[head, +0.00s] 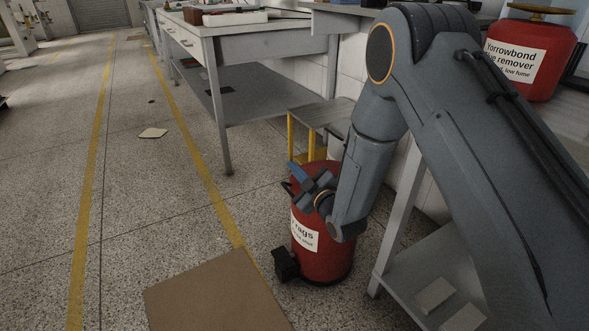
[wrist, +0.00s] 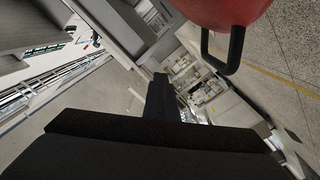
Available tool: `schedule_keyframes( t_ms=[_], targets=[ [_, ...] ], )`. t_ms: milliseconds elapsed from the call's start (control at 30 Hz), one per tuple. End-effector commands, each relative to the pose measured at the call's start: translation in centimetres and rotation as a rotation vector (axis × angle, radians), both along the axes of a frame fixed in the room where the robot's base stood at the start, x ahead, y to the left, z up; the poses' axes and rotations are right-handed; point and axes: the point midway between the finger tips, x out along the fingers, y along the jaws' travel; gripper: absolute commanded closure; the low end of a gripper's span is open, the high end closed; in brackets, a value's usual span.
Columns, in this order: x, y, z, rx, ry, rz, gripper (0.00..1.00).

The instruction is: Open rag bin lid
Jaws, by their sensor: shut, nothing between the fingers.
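The red rag bin (head: 328,258) stands upright on the floor, with a white "rags" label and a black pedal (head: 285,264) at its lower left. My gripper (head: 297,172) is at the bin's upper part in the head view and hides some of its top. The lid looks down, though my arm covers part of it. In the wrist view the red bin (wrist: 205,12) fills the top edge, with a black loop handle (wrist: 234,58) hanging from it. My gripper's dark fingers (wrist: 160,95) are shut and empty, left of the handle and apart from it in that picture.
A grey workbench (head: 268,28) stands behind the bin, with a small yellow-legged stand (head: 330,115) close by. Another bench (head: 440,275) is at right, bearing a red glue remover can (head: 530,60). A brown board (head: 215,295) lies in front. The floor at left is open.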

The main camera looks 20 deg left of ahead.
Motion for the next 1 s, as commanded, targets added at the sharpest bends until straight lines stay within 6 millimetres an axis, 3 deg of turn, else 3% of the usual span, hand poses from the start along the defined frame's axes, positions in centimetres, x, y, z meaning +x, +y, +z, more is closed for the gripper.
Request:
schedule_keyframes(
  t_ms=[200,367,400,733,1000],
  targets=[
    [0.0,0.0,0.0,0.000,0.000,0.000,1.00],
    [0.0,0.0,0.0,0.000,0.000,0.000,0.73],
    [0.0,0.0,0.0,0.000,0.000,0.000,0.72],
    [-0.3,-0.4,0.0,-0.002,0.001,-0.001,0.72],
    [-2.9,-3.4,0.1,-0.001,0.002,-0.002,0.72]
  ],
)
